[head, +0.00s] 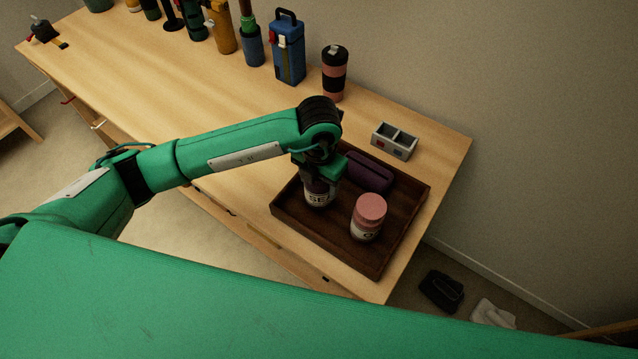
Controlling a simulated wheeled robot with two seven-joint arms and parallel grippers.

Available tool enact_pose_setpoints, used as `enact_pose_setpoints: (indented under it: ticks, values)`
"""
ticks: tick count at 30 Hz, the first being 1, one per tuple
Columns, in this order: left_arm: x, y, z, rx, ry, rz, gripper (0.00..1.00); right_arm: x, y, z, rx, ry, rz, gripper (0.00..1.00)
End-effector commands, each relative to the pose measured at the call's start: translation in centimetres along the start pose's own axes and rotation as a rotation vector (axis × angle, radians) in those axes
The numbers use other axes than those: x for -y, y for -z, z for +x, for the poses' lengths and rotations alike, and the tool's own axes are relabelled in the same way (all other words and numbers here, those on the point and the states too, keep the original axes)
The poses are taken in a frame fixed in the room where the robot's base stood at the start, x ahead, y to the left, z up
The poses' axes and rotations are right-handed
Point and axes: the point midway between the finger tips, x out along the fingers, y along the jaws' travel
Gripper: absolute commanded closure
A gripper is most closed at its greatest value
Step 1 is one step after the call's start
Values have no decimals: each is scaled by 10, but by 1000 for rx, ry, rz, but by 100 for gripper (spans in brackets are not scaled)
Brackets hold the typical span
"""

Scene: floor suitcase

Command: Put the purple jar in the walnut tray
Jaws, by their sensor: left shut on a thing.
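The walnut tray (374,265) is a dark brown, shallow tray at the right end of the wooden table. My left gripper (319,178) is over the tray's left part, pointing down. It is shut on the purple jar (319,200), a dark jar with a pale lettered label. The jar is upright and its top is hidden by the gripper. I cannot tell whether its base touches the tray floor. My right gripper is out of view.
In the tray stand a pink-lidded jar (369,218) on the right and a dark purple case (368,172) at the back. A grey divided box (395,141) sits behind the tray. A striped tumbler (335,73), blue box (289,48) and several bottles line the back edge.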

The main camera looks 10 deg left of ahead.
Motion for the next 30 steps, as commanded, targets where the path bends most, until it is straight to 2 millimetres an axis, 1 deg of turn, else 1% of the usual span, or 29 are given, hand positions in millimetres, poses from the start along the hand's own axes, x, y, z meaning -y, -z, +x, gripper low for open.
enact_pose_setpoints:
  ticks: [3, 5, 9, 16, 17, 19, 20, 27, 30]
  values:
    - [0, 0, 18, -3, 0, 0, 71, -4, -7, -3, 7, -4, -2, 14]
    - [0, 0, 22, -1, 0, 1, 71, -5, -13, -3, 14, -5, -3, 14]
    - [0, 0, 23, 2, 0, 1, 71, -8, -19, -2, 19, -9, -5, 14]
    - [0, 0, 26, 1, 0, 1, 71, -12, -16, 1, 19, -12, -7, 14]
    - [0, 0, 26, 0, 0, 1, 33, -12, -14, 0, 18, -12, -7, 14]
    - [0, 0, 25, 0, 0, 1, 19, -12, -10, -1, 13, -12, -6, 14]
    - [0, 0, 25, 0, 0, 1, 17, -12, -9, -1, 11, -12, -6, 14]
    - [0, 0, 25, 0, 0, 1, 17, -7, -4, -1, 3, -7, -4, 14]
    - [0, 0, 22, 0, 0, 1, 17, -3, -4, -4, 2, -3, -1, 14]
